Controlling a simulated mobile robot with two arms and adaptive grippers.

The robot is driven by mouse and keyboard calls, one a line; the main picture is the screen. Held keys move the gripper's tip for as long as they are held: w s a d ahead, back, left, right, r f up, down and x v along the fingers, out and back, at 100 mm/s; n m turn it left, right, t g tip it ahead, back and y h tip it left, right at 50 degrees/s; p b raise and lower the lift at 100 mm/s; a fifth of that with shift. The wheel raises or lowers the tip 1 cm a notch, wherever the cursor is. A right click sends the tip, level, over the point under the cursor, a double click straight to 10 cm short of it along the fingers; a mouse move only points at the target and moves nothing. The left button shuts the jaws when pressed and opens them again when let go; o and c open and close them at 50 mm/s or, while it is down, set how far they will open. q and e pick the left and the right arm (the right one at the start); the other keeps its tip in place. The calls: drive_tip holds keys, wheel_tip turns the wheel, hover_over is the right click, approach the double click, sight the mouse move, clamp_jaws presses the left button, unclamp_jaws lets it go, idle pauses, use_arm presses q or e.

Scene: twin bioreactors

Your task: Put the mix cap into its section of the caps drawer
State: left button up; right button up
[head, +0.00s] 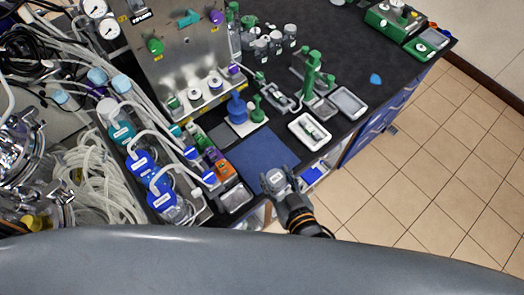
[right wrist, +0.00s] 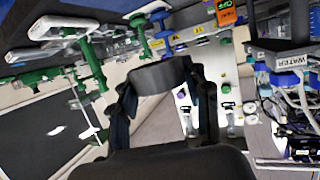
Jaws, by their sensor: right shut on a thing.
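My right gripper (head: 277,181) is over the front edge of the bench, at the near right corner of the blue mat. It is shut on a dark grey, round cap-like piece, which I take to be the mix cap (right wrist: 160,75); it shows between the two fingers in the right wrist view. No name can be read on it. An open drawer (head: 316,176) with white and blue parts shows just right of the gripper, below the bench edge. I take it for the caps drawer; its sections are too small to tell apart and partly hidden. My left gripper is out of view.
The dark bench (head: 345,65) carries a blue mat (head: 262,152), a white tray (head: 310,131), a grey tray (head: 348,103) and green stands. Labelled bottles (head: 160,192) with tubing crowd the left. The tiled floor (head: 420,150) at right is clear.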

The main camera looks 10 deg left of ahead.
drive_tip(key=shift+s+a, duration=0.3)
drive_tip(key=shift+w+a+f, duration=0.1)
drive_tip(key=shift+w+f, duration=0.15)
drive_tip(key=shift+f, duration=0.05)
drive_tip(key=b, duration=0.7)
hover_over(275, 160)
drive_tip(key=s, duration=0.4)
wheel_tip(275, 160, down, 5)
drive_tip(key=shift+f, duration=0.1)
drive_tip(key=w+f+b, duration=0.1)
drive_tip(key=b, duration=0.1)
drive_tip(key=w+f+b, duration=0.1)
drive_tip(key=b, duration=0.1)
drive_tip(key=shift+w+f, duration=0.15)
drive_tip(key=shift+f, duration=0.2)
drive_tip(key=shift+w+f+b, duration=0.45)
drive_tip(key=shift+w+b, duration=0.15)
drive_tip(key=shift+b, duration=0.05)
drive_tip(key=shift+w+f+b, duration=0.25)
drive_tip(key=shift+f+b, duration=0.1)
drive_tip(key=shift+b, duration=0.15)
wheel_tip(275, 160, down, 3)
drive_tip(key=b, duration=0.4)
drive_tip(key=shift+w+f, duration=0.15)
drive_tip(key=shift+f, duration=0.05)
drive_tip(key=shift+r, duration=0.15)
